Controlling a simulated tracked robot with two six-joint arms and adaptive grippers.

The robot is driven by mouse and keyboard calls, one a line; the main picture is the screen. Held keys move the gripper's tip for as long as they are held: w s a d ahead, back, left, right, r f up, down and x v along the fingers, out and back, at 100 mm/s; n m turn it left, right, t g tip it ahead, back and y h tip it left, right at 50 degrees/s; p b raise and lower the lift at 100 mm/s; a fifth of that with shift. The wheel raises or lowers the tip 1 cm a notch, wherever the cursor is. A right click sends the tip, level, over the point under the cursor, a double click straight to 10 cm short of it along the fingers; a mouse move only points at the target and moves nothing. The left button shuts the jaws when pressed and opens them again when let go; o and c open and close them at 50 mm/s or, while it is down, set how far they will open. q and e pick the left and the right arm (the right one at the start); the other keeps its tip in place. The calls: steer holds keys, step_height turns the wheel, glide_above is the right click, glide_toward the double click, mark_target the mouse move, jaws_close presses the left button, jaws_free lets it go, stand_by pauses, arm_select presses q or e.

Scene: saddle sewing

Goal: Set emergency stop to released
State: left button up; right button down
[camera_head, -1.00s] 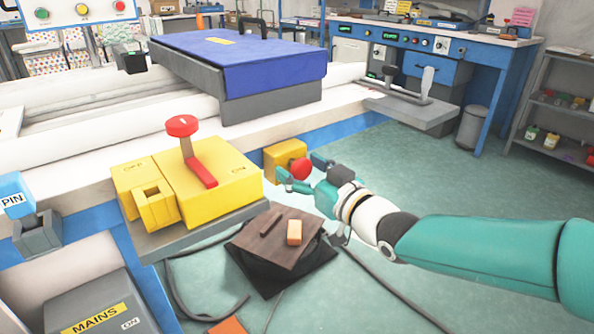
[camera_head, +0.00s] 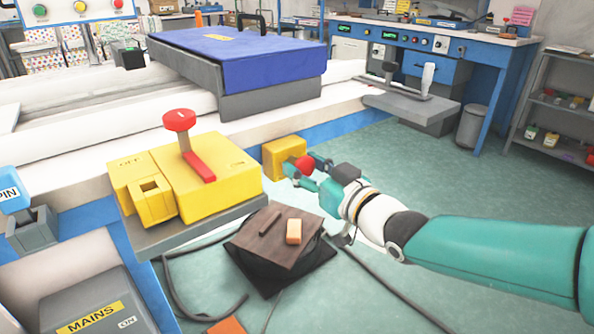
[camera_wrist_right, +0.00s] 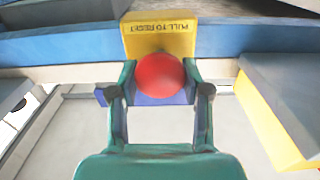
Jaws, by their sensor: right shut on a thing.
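The emergency stop is a yellow box (camera_head: 278,158) with a red round knob (camera_head: 304,165), fixed to the blue edge of the white bench. In the right wrist view the red knob (camera_wrist_right: 160,78) sits in front of the yellow box (camera_wrist_right: 160,36), which is marked "PULL TO RESET". My right gripper (camera_head: 308,171) is shut on the knob, with one finger on each side of it in the right wrist view (camera_wrist_right: 159,92). The knob's stem is hidden behind the knob there. My left gripper is not in view.
A yellow switch box (camera_head: 212,173) with a red-topped lever (camera_head: 190,148) stands left of the stop. Cables lie on the green floor. A grey MAINS box (camera_head: 92,302) stands at lower left.

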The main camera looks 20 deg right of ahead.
steer(key=c, duration=0.5)
jaws_free()
steer(key=shift+s, duration=0.15)
steer(key=shift+s+d, duration=0.2)
steer(key=shift+s, duration=0.25)
steer(key=v, duration=1.1)
